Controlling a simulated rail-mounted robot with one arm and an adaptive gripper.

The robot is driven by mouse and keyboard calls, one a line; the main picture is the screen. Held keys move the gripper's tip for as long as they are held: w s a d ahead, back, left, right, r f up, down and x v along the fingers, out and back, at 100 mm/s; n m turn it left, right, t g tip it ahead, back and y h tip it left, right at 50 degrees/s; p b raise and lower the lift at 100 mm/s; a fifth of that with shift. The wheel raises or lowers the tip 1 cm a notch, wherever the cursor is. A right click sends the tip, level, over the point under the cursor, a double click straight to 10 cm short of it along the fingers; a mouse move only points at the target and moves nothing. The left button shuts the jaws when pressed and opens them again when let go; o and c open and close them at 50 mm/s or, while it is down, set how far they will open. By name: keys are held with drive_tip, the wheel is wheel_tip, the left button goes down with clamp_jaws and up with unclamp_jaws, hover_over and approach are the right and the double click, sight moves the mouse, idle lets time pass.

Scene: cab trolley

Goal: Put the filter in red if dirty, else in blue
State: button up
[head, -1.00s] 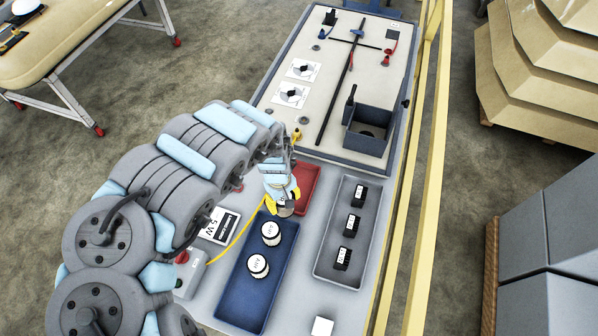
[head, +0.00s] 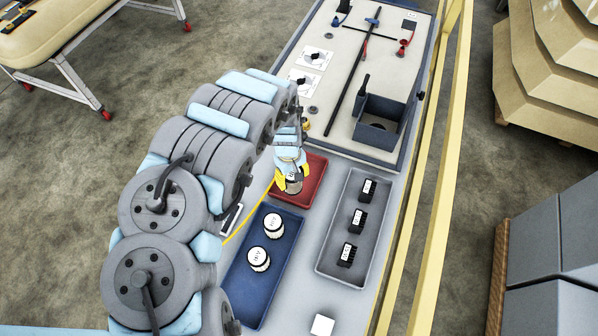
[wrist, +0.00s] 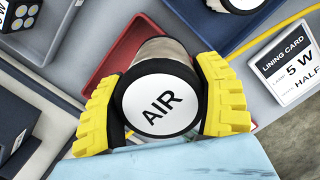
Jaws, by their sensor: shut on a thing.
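My gripper (head: 290,178) has yellow fingers and is shut on an air filter (head: 293,185). In the wrist view, my gripper (wrist: 165,100) grips the round filter (wrist: 158,102) from both sides. Its white end is marked AIR, and the bit of side showing beyond the black rim looks tan-brown. The held filter is over the red tray (head: 317,168); I cannot tell whether it touches the floor. The red tray also shows in the wrist view (wrist: 105,75), partly hidden by gripper and filter. The blue tray (head: 240,300) holds two white-topped filters (head: 273,225) (head: 259,258).
A grey tray (head: 330,262) with several black labelled blocks lies to the right. A panel board with a dark open box (head: 378,125) is behind. A lining card (wrist: 285,72) and yellow cable are near the trays. A yellow rail (head: 432,180) runs along the right side.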

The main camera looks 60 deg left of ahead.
drive_tip(key=shift+w+a+f+b, duration=0.6)
drive_tip(key=shift+a+b, duration=0.15)
drive_tip(key=shift+b, duration=0.25)
drive_tip(key=shift+w+a+f+b, duration=0.3)
drive_tip(key=shift+a+b, duration=0.1)
drive_tip(key=shift+b, duration=0.6)
drive_tip(key=w+a+f+b, duration=0.3)
drive_tip(key=a+f+b, duration=0.1)
drive_tip(key=f, duration=0.1)
drive_tip(key=shift+w+a+f+b, duration=0.3)
drive_tip(key=shift+a, duration=0.1)
drive_tip(key=shift+f, duration=0.15)
drive_tip(key=shift+w+a+f, duration=0.1)
drive_tip(key=shift+w+a, duration=0.05)
drive_tip(key=shift+f+b, duration=0.4)
drive_tip(key=shift+f, duration=1.1)
drive_tip(key=shift+f, duration=0.15)
